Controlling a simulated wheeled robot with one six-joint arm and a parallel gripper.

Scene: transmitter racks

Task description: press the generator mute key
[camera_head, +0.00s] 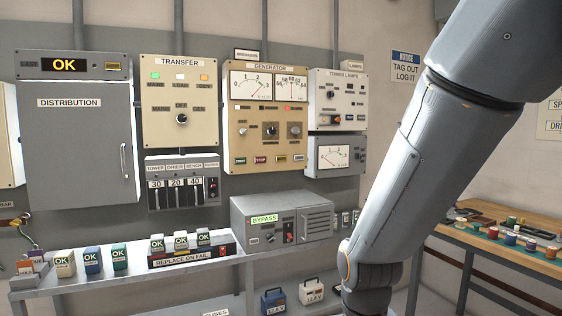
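The beige generator panel (245,110) hangs on the back wall, left of my arm. It has two white dial gauges at the top and rotary knobs in the middle. Along its bottom edge runs a row of small keys: a dark greenish one (239,161), a red one (261,160), a dark one (281,158) and a yellow one (298,157). Their labels are too small to read, so I cannot tell which is the mute key. My arm comes down from the upper right and leaves the picture at the bottom. My gripper is not in view.
A grey bypass unit (262,218) stands on the shelf (130,275) below the panel. Small OK-marked blocks (92,260) stand on the shelf. The tower lamps panel (338,100) is to the right. A wooden bench (480,247) is at far right. The air before the generator panel is clear.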

